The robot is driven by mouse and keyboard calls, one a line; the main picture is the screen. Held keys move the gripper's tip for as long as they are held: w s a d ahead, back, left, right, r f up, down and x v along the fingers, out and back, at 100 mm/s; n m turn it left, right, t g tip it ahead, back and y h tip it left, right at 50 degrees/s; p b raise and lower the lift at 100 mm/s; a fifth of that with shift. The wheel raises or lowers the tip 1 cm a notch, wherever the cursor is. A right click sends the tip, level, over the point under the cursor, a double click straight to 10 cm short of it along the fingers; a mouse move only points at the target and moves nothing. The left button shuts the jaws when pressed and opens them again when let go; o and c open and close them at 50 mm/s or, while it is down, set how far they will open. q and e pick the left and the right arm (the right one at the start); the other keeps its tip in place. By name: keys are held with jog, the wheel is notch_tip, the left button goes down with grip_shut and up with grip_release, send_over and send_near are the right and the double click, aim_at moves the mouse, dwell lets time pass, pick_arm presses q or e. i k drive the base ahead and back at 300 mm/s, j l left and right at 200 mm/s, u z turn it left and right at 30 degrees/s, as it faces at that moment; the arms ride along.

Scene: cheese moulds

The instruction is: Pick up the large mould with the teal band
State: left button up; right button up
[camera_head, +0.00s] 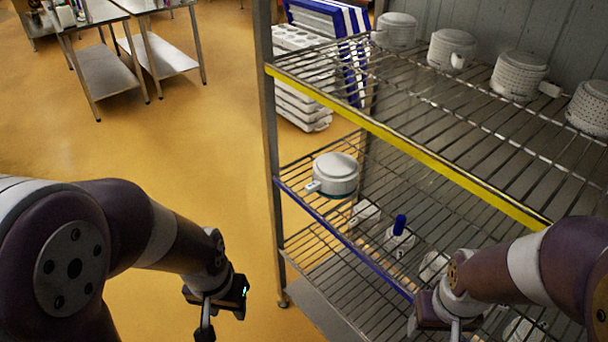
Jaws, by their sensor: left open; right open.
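A large white round mould (336,172) with a lid stands upright near the left end of the middle wire shelf. My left gripper (220,305) is open and empty, low in front of the rack, to the left of and below this mould. My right gripper (440,318) is open at the bottom edge, to the right of and below the mould; its fingertips are partly cut off. Neither gripper touches the mould.
The upper shelf has a yellow front edge (400,143) and bears several white moulds (452,50). The middle shelf has a blue front edge (345,240). Smaller white items, one with a blue top (400,225), stand below right.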

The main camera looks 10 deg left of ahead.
aim_at(336, 175)
jog(key=i+j, duration=0.3)
jog(key=j, duration=0.15)
jog(key=i+j, duration=0.3)
jog(key=j, duration=0.2)
